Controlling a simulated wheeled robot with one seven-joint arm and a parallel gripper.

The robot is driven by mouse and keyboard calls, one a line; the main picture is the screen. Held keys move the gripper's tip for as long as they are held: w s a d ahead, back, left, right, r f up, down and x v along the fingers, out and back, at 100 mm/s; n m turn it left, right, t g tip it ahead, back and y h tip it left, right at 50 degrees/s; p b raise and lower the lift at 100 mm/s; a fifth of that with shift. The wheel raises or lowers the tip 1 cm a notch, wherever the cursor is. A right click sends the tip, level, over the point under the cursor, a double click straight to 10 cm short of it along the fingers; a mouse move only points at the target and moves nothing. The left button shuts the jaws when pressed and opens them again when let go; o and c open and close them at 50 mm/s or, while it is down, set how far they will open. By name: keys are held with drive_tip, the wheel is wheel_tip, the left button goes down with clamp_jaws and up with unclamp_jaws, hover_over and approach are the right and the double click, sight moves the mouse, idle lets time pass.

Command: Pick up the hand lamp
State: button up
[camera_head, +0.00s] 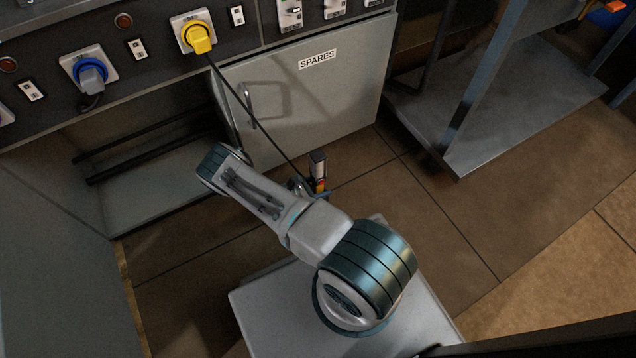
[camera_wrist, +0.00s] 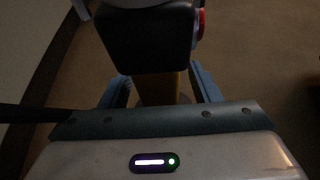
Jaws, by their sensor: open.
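The hand lamp (camera_head: 318,166) is upright just beyond the end of my arm in the head view, with a dark upper part and a yellow and red lower part. In the wrist view its black head (camera_wrist: 148,38) fills the top middle, with a yellow-brown part (camera_wrist: 158,88) below it. My gripper (camera_wrist: 160,88) is open, with one blue-grey finger on each side of that yellow part. I cannot tell whether either finger touches it. In the head view my gripper (camera_head: 316,194) is small and partly hidden by my arm. The lamp's lower end is hidden.
A dark cable runs from the yellow plug (camera_head: 199,38) down toward the lamp. A grey cabinet marked SPARES (camera_head: 325,95) stands behind. A metal-framed stand (camera_head: 480,125) is at the right. The tiled floor (camera_head: 440,215) between is clear.

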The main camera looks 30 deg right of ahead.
clamp_jaws()
drive_tip(key=shift+r, duration=0.1)
drive_tip(key=shift+r, duration=0.15)
